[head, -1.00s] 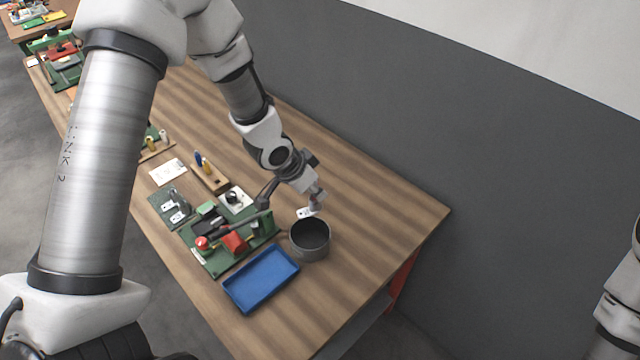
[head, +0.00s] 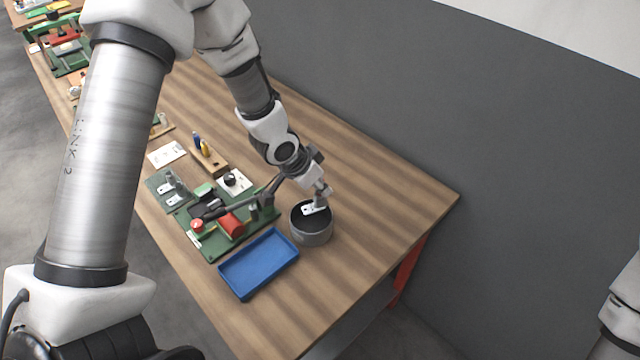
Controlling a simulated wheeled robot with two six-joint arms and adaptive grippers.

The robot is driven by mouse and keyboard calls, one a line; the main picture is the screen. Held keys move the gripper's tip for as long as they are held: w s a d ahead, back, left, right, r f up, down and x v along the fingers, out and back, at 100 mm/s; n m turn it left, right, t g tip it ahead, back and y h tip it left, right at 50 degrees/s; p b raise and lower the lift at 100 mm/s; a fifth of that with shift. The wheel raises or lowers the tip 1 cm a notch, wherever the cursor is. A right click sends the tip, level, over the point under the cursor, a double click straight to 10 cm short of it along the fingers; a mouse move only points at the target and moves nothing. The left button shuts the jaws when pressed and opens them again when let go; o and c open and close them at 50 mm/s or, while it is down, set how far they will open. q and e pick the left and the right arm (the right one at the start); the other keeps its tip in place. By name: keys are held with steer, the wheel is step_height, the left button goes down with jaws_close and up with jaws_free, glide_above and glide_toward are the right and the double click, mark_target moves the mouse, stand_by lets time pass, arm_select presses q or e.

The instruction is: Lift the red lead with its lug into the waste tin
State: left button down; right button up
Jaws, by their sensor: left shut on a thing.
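The waste tin (head: 312,236) is a round grey tin with a dark inside, near the table's right end. My left gripper (head: 322,192) points down over the tin and is shut on a small pale metal piece with a hole, which looks like the lug (head: 312,209). The lug shows against the tin's dark opening; I cannot tell how far above or inside the rim it is. A red lead cannot be made out at the jaws. My right gripper is out of view.
A green board (head: 211,249) with a red coil (head: 231,225) stands left of the tin. A blue tray (head: 258,264) lies in front. A wooden block (head: 213,160) and a white card (head: 167,154) lie farther back. The table right of the tin is clear.

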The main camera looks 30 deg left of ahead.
mark_target(320, 202)
arm_select(q)
steer(key=shift+f+b, duration=2.2)
steer(key=shift+f, duration=1)
steer(key=c, duration=1)
jaws_free()
steer(key=shift+o, duration=0.3)
steer(key=o, duration=0.3)
steer(key=shift+o, duration=0.2)
steer(key=shift+r, duration=0.15)
step_height(320, 202, up, 9)
steer(key=p, duration=0.8)
steer(key=shift+p, duration=0.35)
